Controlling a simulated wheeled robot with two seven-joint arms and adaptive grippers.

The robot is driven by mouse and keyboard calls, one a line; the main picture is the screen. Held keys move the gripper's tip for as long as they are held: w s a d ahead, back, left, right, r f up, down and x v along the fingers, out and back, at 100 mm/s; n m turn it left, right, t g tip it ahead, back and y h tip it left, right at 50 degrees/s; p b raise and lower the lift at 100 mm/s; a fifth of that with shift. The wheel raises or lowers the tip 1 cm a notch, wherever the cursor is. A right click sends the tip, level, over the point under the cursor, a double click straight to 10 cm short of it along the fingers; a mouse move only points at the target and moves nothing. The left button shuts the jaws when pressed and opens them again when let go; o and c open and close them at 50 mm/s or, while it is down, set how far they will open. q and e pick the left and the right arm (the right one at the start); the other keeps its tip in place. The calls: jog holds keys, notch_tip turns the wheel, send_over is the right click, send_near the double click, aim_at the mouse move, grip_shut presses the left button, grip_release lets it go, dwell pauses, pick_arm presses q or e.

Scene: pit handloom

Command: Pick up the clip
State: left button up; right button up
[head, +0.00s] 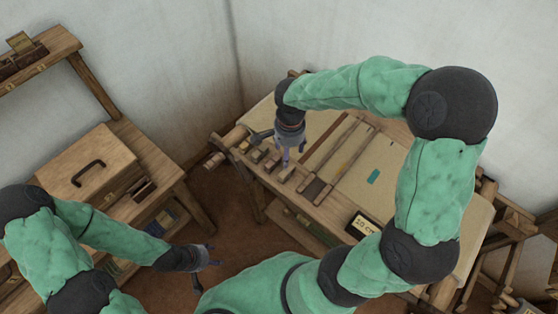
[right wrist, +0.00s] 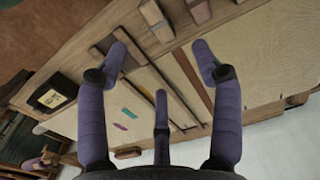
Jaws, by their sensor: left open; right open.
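A small flat teal piece (head: 373,177), possibly the clip, lies on the pale surface of the loom. In the right wrist view the teal piece (right wrist: 129,113) lies beside a similar magenta piece (right wrist: 122,127). I cannot tell which of these is the clip. My right gripper (head: 287,161) is open and empty above the loom's left part, apart from the teal piece. Its spread purple fingers (right wrist: 160,62) also show in the right wrist view. My left gripper (head: 210,256) is open and empty, low beside the loom, over the floor.
The wooden loom (head: 305,195) has wooden blocks and bars on its left part. A sign reading "10 cm" (head: 364,226) is at its front edge. A wooden box with a dark handle (head: 90,172) stands on a bench at left. Pale walls close off the back.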

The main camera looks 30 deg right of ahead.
jog(key=b, duration=0.1)
send_over(288, 172)
jog(key=f, duration=0.4)
jog(key=shift+w+d+f, duration=0.1)
jog(key=shift+w+f, duration=0.15)
jog(key=shift+f, duration=0.5)
jog(key=f, duration=0.1)
jog(key=f+b, duration=0.1)
jog(key=f, duration=0.1)
jog(key=f+b, duration=0.1)
jog(key=shift+s+f, duration=0.2)
jog(key=shift+s, duration=0.05)
jog(key=shift+f, duration=0.4)
jog(key=c, duration=1.1)
